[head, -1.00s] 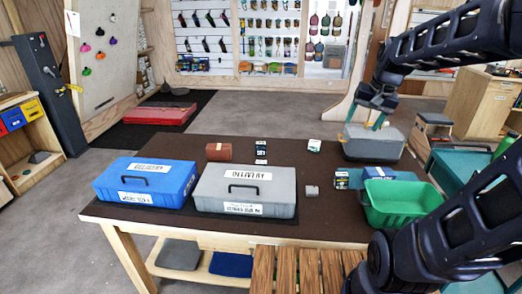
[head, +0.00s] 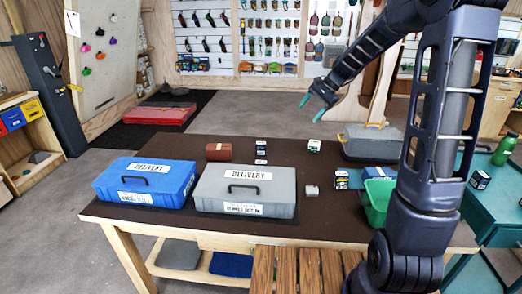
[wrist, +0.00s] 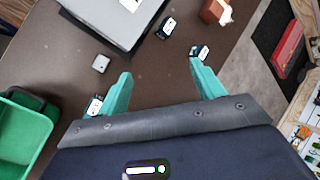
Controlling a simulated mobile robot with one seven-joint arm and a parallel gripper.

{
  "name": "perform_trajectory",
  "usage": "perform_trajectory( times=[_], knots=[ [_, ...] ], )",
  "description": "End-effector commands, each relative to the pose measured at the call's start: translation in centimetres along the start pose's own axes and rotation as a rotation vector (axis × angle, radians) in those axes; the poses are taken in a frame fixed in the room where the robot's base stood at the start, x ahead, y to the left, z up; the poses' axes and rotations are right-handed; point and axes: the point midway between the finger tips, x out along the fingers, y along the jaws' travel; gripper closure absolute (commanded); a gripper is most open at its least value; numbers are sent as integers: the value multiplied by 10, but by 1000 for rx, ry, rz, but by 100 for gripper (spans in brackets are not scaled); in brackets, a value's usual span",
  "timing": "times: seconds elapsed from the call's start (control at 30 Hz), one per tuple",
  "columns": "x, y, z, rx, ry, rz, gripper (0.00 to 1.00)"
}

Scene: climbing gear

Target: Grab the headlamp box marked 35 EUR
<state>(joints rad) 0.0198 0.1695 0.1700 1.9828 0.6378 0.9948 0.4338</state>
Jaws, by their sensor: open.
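Several small boxes stand on the brown table, and I cannot read a price on any. A dark box (head: 262,146) stands behind the grey case; it also shows in the wrist view (wrist: 167,27). A white-and-green box (head: 314,146) stands to its right and appears beside my right fingertip in the wrist view (wrist: 203,51). Another dark-and-white box (head: 341,180) is near the green bin. A further box (head: 480,180) sits on the teal cart. My gripper (head: 314,102) is open and empty, raised above the table's far side; its teal fingers also show in the wrist view (wrist: 160,70).
A blue case (head: 146,168) and a grey case (head: 222,188) fill the front left. The table's middle between the boxes is clear.

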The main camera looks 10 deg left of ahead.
Motion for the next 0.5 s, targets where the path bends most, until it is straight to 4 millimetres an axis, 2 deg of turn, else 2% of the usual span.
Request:
perform_trajectory(
  times=[0.03, 0.2, 0.5],
  knots=[
    [12, -8, -9, 31, -25, -9, 33],
    [48, -33, -35, 136, -102, -47, 33],
    [117, -71, -81, 334, -243, -110, 33]
  ],
)
